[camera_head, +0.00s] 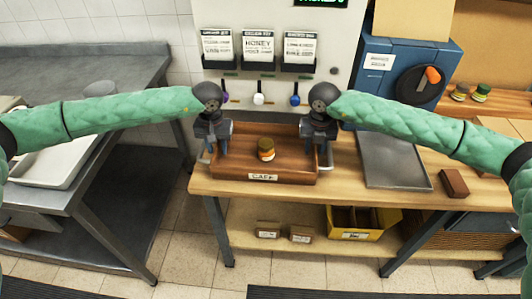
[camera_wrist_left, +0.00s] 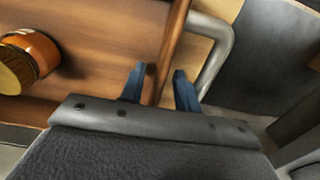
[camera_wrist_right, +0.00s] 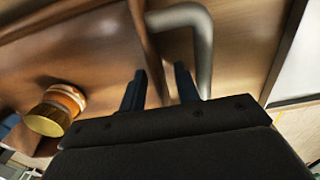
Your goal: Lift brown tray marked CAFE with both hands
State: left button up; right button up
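The brown wooden tray (camera_head: 300,176) with the CAFE label (camera_head: 263,177) sits on the wooden table in the head view. A jar (camera_head: 266,150) with an orange and white body stands inside it; it also shows in the left wrist view (camera_wrist_left: 30,58) and the right wrist view (camera_wrist_right: 57,108). My left gripper (camera_wrist_left: 160,84) is open at the tray's left end, its fingers on either side of the side wall, near a grey handle (camera_wrist_left: 222,50). My right gripper (camera_wrist_right: 162,82) is open likewise at the right end, near the other handle (camera_wrist_right: 203,45). Finger contact is unclear.
A grey metal tray (camera_head: 393,160) lies right of the wooden tray, with a small brown block (camera_head: 454,183) beyond it. A blue machine (camera_head: 385,75) stands behind. A yellow bin (camera_head: 362,222) is on the lower shelf. A gap separates the table from the grey counter (camera_head: 75,65) at left.

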pick_arm(q)
jog(key=shift+f, duration=0.4)
pick_arm(e)
jog(key=shift+f, duration=0.45)
pick_arm(q)
grip_shut()
pick_arm(e)
grip_shut()
